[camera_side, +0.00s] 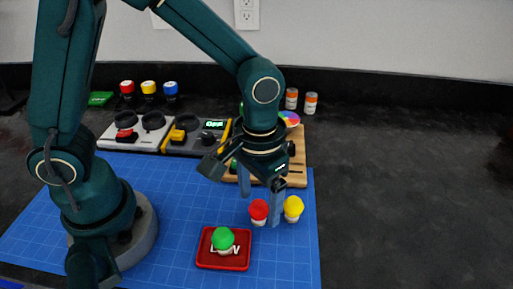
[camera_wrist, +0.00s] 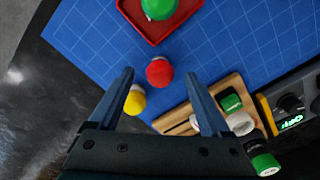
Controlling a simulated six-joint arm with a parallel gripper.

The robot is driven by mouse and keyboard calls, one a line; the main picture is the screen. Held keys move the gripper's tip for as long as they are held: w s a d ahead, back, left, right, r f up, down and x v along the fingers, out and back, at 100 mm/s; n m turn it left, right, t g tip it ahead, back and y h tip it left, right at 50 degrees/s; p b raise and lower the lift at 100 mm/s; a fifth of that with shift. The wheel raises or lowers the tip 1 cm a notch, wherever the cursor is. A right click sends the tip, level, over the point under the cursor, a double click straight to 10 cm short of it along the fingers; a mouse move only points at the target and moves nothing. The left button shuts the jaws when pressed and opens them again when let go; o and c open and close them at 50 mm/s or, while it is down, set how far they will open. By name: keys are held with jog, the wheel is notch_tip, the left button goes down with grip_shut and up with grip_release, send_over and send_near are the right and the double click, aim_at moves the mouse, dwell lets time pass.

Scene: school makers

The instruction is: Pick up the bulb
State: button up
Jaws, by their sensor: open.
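Three round-topped bulbs are in view. The red bulb (camera_side: 258,210) and the yellow bulb (camera_side: 293,206) stand on the blue mat (camera_side: 175,200). The green bulb (camera_side: 223,238) is on a red tray (camera_side: 240,259) at the front. My gripper (camera_side: 261,212) is open and points down over the red bulb. In the wrist view, the red bulb (camera_wrist: 159,72) appears between the fingertips. The yellow bulb (camera_wrist: 134,101) is beside the left finger there, and the green bulb (camera_wrist: 158,8) is at the top in the tray (camera_wrist: 181,14). I cannot tell the exact fingertip height.
A wooden board (camera_side: 297,161) with small parts stands behind my gripper. Control boxes with dials (camera_side: 187,140) stand at the back left. Red, yellow and blue buttons (camera_side: 149,88) and small orange-white jars (camera_side: 310,103) are farther back. The dark table (camera_side: 420,190) on the right is clear.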

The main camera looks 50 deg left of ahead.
jog(key=shift+f, duration=0.5)
grip_shut()
jog(key=shift+r, duration=0.1)
